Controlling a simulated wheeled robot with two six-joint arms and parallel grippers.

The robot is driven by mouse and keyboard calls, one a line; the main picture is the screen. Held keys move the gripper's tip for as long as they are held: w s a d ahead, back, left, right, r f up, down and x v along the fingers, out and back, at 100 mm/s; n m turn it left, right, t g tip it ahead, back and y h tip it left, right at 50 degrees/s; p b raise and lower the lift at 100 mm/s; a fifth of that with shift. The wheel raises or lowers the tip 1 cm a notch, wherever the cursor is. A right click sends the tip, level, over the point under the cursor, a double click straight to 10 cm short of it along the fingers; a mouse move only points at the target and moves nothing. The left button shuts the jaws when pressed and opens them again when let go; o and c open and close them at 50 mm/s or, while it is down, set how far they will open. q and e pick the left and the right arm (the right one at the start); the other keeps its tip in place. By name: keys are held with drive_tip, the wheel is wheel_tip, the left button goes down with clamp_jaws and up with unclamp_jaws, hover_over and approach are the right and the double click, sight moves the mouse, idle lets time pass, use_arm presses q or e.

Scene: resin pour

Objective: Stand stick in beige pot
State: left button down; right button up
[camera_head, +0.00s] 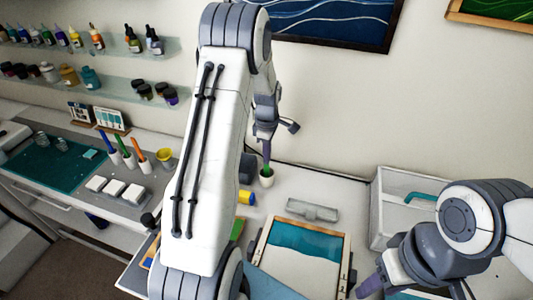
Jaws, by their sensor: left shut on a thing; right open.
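A green stick (266,158) points down from my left gripper (266,140), which is shut on its upper part. A small off-white to beige pot (266,181) stands on the table directly below. The stick's lower part is at the pot's mouth and looks close to upright; I cannot tell how deep it sits. My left arm covers much of the middle of the view. My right gripper (412,289) is open and empty at the bottom right, partly cut off by the frame edge.
Three white pots with blue, green and orange sticks (128,157) stand on the left bench near a yellow cup (164,155). A yellow-capped item (246,197), grey block (312,210), framed resin panel (304,242) and white bin (404,181) surround the pot.

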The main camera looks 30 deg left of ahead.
use_arm(q)
drive_tip(key=shift+f, duration=0.1)
drive_tip(key=c, duration=0.9)
unclamp_jaws()
wheel_tip(320, 180, up, 9)
drive_tip(key=shift+r+b, duration=0.15)
drive_tip(key=shift+b, duration=1.1)
drive_tip(key=shift+r, duration=0.6)
